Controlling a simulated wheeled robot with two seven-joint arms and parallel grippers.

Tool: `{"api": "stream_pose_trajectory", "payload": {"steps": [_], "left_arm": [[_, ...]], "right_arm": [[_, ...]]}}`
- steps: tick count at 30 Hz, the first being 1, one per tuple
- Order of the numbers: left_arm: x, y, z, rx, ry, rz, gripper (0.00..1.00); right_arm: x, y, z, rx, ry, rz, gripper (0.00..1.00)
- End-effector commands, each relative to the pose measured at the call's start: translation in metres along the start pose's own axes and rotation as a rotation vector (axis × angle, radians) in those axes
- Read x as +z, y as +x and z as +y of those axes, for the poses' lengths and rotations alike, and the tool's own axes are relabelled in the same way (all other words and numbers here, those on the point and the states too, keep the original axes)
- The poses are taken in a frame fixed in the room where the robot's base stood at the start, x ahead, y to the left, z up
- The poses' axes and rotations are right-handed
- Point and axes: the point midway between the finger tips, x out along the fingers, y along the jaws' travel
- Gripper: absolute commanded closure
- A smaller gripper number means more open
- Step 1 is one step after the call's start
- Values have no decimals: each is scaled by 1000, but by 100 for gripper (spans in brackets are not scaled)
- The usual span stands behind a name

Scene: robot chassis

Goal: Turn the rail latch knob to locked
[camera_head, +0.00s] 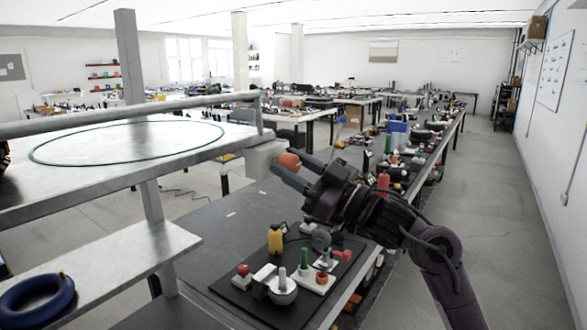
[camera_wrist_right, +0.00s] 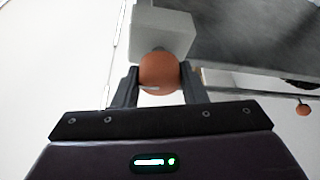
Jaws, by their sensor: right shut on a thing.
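The latch knob is an orange-brown ball (camera_head: 288,161) at the right end of the grey rail (camera_head: 190,105), beside a pale block (camera_head: 265,158). In the right wrist view the knob (camera_wrist_right: 160,72) sits between the two dark fingers, in front of the pale block (camera_wrist_right: 160,32). My right gripper (camera_head: 291,168) is shut on the knob, with a finger on each side of it. Its arm reaches in from the lower right. The knob's turned position and any lock marking cannot be made out. My left gripper is not in view.
A pale platform with a green ring outline (camera_head: 128,142) lies left of the knob. A blue ring (camera_head: 38,300) rests on the lower shelf. Below my right gripper, a dark board holds a yellow block (camera_head: 275,239) and small fittings. A second small orange ball (camera_wrist_right: 303,109) shows in the wrist view.

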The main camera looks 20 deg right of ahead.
Motion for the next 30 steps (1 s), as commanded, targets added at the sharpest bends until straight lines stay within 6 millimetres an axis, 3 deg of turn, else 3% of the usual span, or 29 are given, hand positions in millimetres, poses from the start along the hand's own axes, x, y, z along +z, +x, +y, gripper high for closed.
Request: {"api": "stream_pose_trajectory", "payload": {"steps": [15, 30], "left_arm": [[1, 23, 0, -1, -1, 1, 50], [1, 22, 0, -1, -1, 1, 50]], "right_arm": [[0, -1, 2, -168, -409, -2, 85], [-2, 0, 2, -350, -847, -2, 85]]}}
